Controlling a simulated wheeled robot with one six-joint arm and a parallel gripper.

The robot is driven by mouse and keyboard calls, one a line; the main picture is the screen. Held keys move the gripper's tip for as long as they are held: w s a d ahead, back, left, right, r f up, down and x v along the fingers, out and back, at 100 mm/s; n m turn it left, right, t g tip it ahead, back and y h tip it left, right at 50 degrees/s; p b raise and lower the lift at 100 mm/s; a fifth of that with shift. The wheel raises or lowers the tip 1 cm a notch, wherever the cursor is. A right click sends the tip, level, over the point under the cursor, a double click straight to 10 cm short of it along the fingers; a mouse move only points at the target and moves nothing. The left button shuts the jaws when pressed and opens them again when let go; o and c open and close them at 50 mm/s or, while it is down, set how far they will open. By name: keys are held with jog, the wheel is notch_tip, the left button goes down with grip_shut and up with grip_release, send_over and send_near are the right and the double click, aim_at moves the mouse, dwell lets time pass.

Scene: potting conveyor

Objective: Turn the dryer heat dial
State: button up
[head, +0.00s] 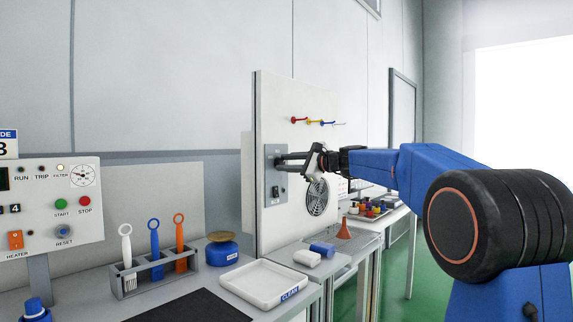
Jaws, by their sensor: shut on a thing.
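A grey control plate (270,152) is mounted on the tall white panel (264,100) in the middle of the head view. My gripper (281,161) reaches it from the right, with its dark fingertips at the plate's upper part. The fingers are shut on the dial there, which they mostly hide. I cannot make out the dial's pointer or markings. A small dark switch (275,191) shows lower on the same plate.
A round fan grille (317,197) is right of the plate, below my gripper. Coloured hooks (313,122) stick out above it. A control box (50,225) is at left.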

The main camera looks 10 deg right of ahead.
jog(key=shift+f, duration=0.1)
jog(key=o, duration=1)
jog(key=shift+o, duration=0.2)
jog(key=shift+d, duration=0.1)
jog(key=v, duration=1.7)
jog(key=shift+s, duration=0.15)
jog(key=shift+d, duration=0.1)
